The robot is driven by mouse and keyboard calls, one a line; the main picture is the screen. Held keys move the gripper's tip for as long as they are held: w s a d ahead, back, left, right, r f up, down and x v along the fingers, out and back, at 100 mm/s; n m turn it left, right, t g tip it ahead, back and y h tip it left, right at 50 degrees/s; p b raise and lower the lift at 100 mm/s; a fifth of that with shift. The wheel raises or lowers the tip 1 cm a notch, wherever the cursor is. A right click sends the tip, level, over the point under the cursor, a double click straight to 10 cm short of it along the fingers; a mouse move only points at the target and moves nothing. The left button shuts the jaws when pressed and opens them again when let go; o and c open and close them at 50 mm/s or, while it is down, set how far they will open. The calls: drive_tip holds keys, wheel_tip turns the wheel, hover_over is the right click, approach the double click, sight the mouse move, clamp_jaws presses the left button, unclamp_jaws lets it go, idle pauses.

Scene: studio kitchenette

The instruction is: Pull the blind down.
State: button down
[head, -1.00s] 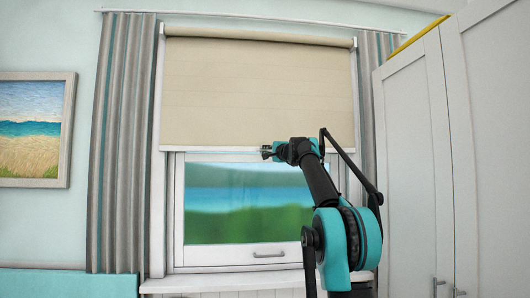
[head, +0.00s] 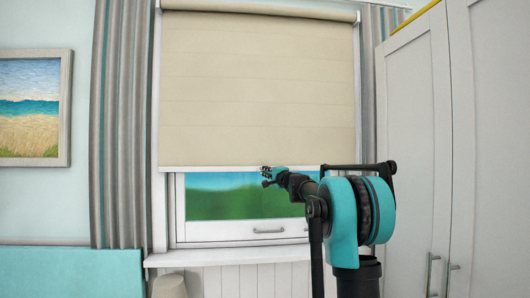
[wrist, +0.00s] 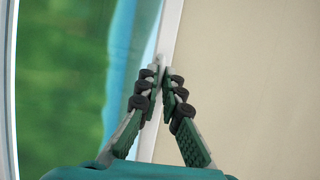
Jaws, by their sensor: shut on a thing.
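The beige roller blind (head: 258,90) hangs from its roller at the top of the window and covers the upper part of the glass. Its pale bottom bar (head: 215,168) runs level above the lower pane. My gripper (head: 266,172) is at the bar, a little right of its middle, shut on it. In the wrist view, the two fingers (wrist: 163,92) close around the white bottom bar (wrist: 172,30), with the blind's cloth (wrist: 245,70) to the right and the glass to the left. Whatever lies right between the fingertips is partly hidden.
The window handle (head: 268,231) sits on the lower frame, below my gripper. A sill (head: 220,255) runs beneath. A grey striped curtain (head: 120,130) hangs at the left, and tall white cabinets (head: 410,150) stand close at the right. A beige object (head: 170,286) stands below the sill.

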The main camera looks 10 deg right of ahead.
wheel_tip(320, 180, down, 32)
drive_tip(key=shift+r, duration=0.15)
drive_tip(key=c, duration=1.7)
unclamp_jaws()
drive_tip(key=v, duration=1.2)
